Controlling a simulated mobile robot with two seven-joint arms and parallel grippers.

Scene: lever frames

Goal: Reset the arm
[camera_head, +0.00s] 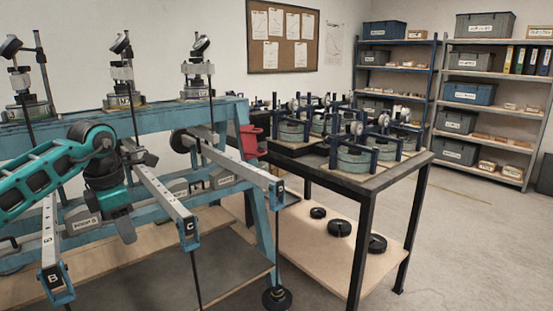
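A teal bench frame (160,118) carries long grey lever arms. The lever marked B (50,240) is at the lower left, the lever marked C (165,192) is in the middle, and another marked lever (243,168) is at the right. All reach out from the frame toward the front. My teal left arm comes in from the left. My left gripper (147,157) appears as small dark parts beside lever C, near the frame. I cannot tell whether it touches the lever or whether its fingers are shut. My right gripper is not in view.
A dark table (400,178) with several round devices stands to the right. Black round weights (340,228) lie on its lower shelf. Thin rods hang from the levers, one with a black weight (277,299) near the floor. Shelving (490,130) stands at the back right. The right floor is mostly clear.

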